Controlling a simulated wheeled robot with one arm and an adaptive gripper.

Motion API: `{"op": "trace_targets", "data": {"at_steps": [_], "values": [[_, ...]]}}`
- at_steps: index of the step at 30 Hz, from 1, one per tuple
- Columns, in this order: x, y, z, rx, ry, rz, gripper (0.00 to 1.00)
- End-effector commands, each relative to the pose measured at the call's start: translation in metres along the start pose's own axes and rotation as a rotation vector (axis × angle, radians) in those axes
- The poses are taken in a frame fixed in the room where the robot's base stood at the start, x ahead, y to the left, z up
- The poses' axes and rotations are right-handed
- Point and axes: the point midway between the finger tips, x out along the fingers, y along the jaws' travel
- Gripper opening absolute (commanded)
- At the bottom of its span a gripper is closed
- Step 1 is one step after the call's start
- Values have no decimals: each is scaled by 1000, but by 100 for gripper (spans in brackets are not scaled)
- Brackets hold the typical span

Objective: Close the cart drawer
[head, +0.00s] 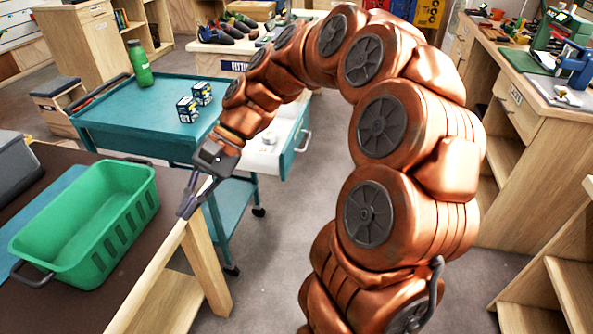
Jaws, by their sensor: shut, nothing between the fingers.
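The teal cart (150,118) stands at the left of the middle in the head view, on casters. Its drawer (292,145) is pulled out toward the right, with a teal front, a grey handle (304,141) and a pale inside. A small white object (269,138) lies in the drawer. My gripper (187,206) is shut and empty, pointing down, in front of the cart and left of the drawer, near the edge of the brown table. My arm and gripper hide part of the cart's side and of the drawer.
A green basket (88,262) stands on the brown table (140,262) at the front left. A green bottle (139,64) and two small boxes (187,109) stand on the cart top. Workbenches (511,105) line the right. Grey floor (292,210) right of the cart is clear.

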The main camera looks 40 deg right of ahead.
Motion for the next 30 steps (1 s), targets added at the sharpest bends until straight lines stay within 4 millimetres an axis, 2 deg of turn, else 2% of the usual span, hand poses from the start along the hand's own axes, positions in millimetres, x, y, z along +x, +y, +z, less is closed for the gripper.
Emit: {"op": "trace_targets", "data": {"at_steps": [1, 4, 8, 11, 14, 17, 20, 24, 27, 30], "values": [[-5, -1, -23, 48, -16, -60, 0], [-24, -6, -55, 142, -55, -172, 0], [-52, -3, -102, 263, -101, -322, 0], [-77, 8, -141, 356, -133, -437, 0], [-103, 26, -180, 447, -162, -552, 0], [-129, 53, -220, 538, -187, -669, 0], [-153, 89, -258, 626, -211, -784, 0], [-186, 152, -305, 745, -233, -944, 0], [-204, 201, -333, 821, -238, -1046, 0], [-216, 243, -350, 881, -246, -1127, 0]]}}
